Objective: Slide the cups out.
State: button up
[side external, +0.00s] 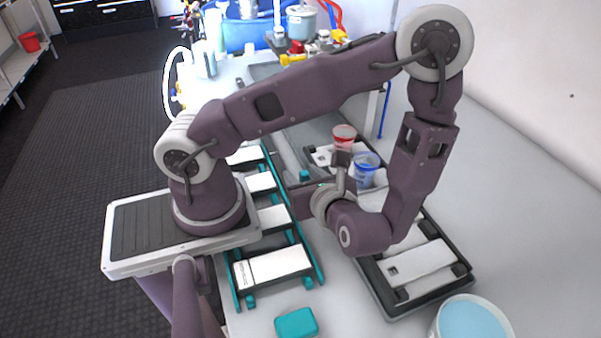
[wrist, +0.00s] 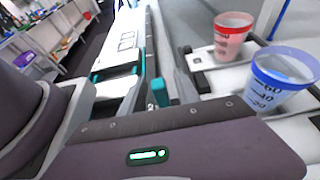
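A red translucent cup (side external: 344,137) stands upright on a white plate in the dark rack. A blue translucent cup (side external: 366,168) with measuring marks stands nearer the camera in the same rack. The wrist view shows the red cup (wrist: 233,38) and the blue cup (wrist: 281,80) at the right. My gripper (side external: 304,200) is left of the blue cup, apart from both cups, between the two racks. Its purple body (wrist: 170,150) with a green light fills the bottom of the wrist view.
A teal-railed rack (side external: 316,272) with white plates stands at left, near my base. The dark rack (side external: 466,272) runs along the right. A teal block (side external: 296,322) and a round tub of blue liquid (side external: 472,320) are in front. Containers and tubing crowd the back. The right tabletop is clear.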

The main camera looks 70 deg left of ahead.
jog(key=v, duration=0.5)
jog(key=shift+d+r, duration=0.1)
jog(key=shift+d, duration=0.2)
jog(key=shift+r, duration=0.1)
jog(key=s+d+r+n+t+h, duration=0.1)
jog(key=s+r+n+t+h, duration=0.1)
jog(key=r+n+h, duration=0.4)
jog(key=s+d+r+n+t+h, duration=0.1)
jog(key=r+n+t+h, duration=0.2)
jog(key=r+n+h, duration=0.4)
jog(key=shift+s+d+r+n+t+h, duration=0.3)
jog(key=shift+s+d+r+n, duration=0.1)
jog(key=shift+r+n, duration=1.85)
jog(key=shift+f+n, duration=0.25)
jog(key=shift+f, duration=0.05)
